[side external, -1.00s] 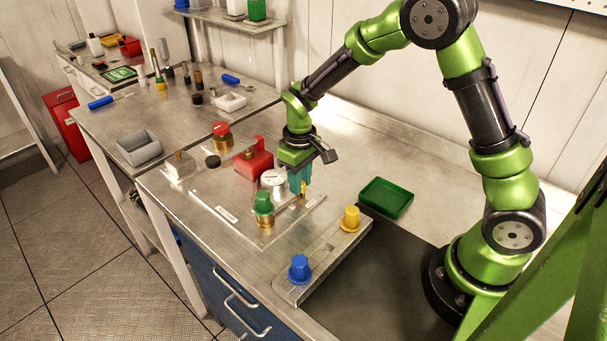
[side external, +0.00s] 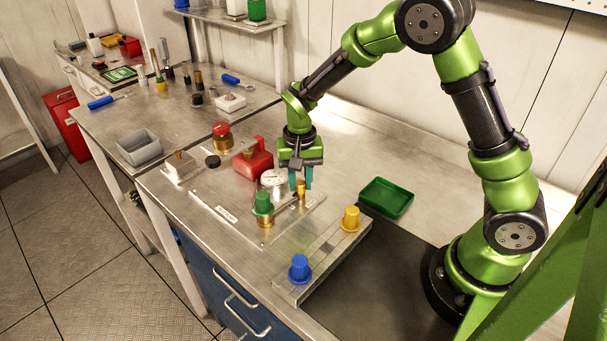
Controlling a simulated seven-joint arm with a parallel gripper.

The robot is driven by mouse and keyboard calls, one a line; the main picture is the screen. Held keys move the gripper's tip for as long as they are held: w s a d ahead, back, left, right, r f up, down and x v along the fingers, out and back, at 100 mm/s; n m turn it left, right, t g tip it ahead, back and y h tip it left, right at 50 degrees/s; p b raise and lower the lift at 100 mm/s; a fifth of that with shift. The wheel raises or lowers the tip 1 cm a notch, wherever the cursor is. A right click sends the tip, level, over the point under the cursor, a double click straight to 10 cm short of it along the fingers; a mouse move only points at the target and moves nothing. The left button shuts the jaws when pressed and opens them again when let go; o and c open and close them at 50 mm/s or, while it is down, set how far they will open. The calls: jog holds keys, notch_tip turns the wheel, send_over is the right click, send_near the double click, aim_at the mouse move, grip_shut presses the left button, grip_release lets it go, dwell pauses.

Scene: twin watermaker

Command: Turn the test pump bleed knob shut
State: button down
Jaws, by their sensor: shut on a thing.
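The test pump stands on a flat metal plate (side external: 229,214) on the steel bench. It has a red block (side external: 254,160) and a round white gauge (side external: 273,178). A small brass knob (side external: 301,189), which I take for the bleed knob, stands upright right of the gauge. My gripper (side external: 301,182) points straight down over it. Its two teal fingers are on the left and right of the knob and shut on it. The contact faces are too small to see well. I cannot tell from this view how far the knob is turned.
A green-capped brass fitting (side external: 263,208) stands close in front of the gripper. A rail (side external: 325,257) carries a blue cap (side external: 299,268) and a yellow cap (side external: 351,218). A green tray (side external: 386,198) lies to the right. A red-topped fitting (side external: 222,135) is behind left.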

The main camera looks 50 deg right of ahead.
aim_at(300, 183)
jog(key=shift+m, duration=0.4)
jog(key=c, duration=0.9)
grip_release()
jog(key=shift+r, duration=0.1)
notch_tip(300, 183, up, 17)
jog(key=shift+f, duration=0.1)
